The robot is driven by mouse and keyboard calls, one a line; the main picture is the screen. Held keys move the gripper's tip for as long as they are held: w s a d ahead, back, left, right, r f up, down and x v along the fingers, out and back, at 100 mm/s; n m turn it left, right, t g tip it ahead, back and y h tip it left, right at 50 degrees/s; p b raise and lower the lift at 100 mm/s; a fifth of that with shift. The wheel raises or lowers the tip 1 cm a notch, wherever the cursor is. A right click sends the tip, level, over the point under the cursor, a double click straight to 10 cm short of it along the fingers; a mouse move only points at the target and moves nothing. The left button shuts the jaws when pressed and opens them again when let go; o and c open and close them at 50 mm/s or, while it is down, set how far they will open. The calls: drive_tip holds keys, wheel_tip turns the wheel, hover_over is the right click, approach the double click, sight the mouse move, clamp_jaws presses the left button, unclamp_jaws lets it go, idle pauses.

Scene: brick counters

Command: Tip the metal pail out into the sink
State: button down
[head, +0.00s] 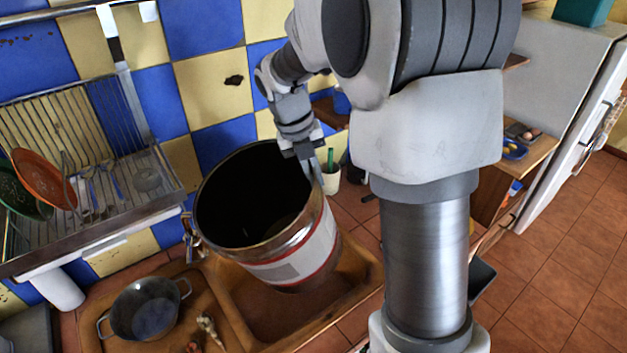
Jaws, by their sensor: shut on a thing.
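The metal pail (290,257) is a large, dark-lined bucket with a white and red band. It is held over the sink (365,283), a brown basin set in the counter, and leans slightly with its mouth facing up and toward the camera. My gripper (312,172) is shut on the pail's rim at its right back side. The pail's inside is dark, and I cannot tell what it holds. The pail hides much of the sink, and whether its base touches the basin cannot be told.
A wire dish rack (110,165) with an orange plate (44,178) hangs at the left. A white cup (331,180) stands behind the pail.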

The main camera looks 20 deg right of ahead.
drive_tip(key=shift+w+r+y, duration=0.15)
drive_tip(key=shift+r+y, duration=0.4)
drive_tip(key=shift+y, duration=0.25)
drive_tip(key=shift+a+r+g+y, duration=0.15)
drive_tip(key=shift+g+y, duration=0.35)
drive_tip(key=shift+a+r+y, duration=0.1)
drive_tip(key=shift+r+y, duration=0.2)
drive_tip(key=shift+y, duration=0.1)
drive_tip(key=shift+s, duration=0.2)
